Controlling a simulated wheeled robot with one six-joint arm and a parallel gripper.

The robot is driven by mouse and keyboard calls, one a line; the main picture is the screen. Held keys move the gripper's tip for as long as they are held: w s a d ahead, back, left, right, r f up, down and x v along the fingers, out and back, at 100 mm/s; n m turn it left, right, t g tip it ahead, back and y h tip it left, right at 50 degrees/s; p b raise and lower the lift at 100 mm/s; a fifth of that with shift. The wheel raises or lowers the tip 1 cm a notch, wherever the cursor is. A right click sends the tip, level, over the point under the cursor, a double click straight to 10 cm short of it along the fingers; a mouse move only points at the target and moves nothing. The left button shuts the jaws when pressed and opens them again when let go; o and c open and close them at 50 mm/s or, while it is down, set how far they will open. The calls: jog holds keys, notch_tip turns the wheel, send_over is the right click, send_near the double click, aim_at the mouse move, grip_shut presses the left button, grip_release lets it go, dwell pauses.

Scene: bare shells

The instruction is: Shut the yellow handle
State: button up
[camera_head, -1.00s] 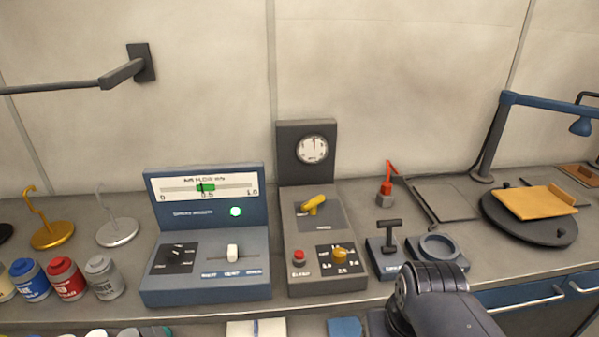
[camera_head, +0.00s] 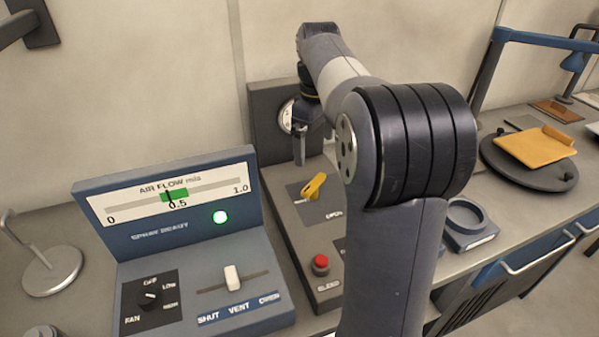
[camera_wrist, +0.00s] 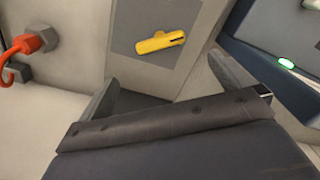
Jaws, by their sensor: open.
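The yellow handle (camera_head: 314,186) sits on a dark plate on the sloped face of the grey gauge unit (camera_head: 290,215). It points up and to the right in the head view, near a label that seems to read "OPEN". My gripper (camera_head: 301,150) hangs above and behind the handle, in front of the round dial, and does not touch it. In the wrist view the yellow handle (camera_wrist: 160,42) lies ahead of the gap between my two open, empty fingers (camera_wrist: 165,92). My arm hides the right part of the gauge unit in the head view.
The blue air flow unit (camera_head: 190,205) with a lit green lamp stands close on the left. A red button (camera_head: 320,264) sits on the gauge unit in front of the handle. A red hooked object (camera_wrist: 28,44) shows in the wrist view.

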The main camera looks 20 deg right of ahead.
aim_at(314, 182)
notch_tip(314, 182, down, 10)
jog(key=shift+s+f+b, duration=0.15)
jog(key=shift+f+b, duration=0.1)
jog(key=shift+b, duration=0.1)
jog(key=shift+c, duration=0.6)
jog(key=c, duration=0.8)
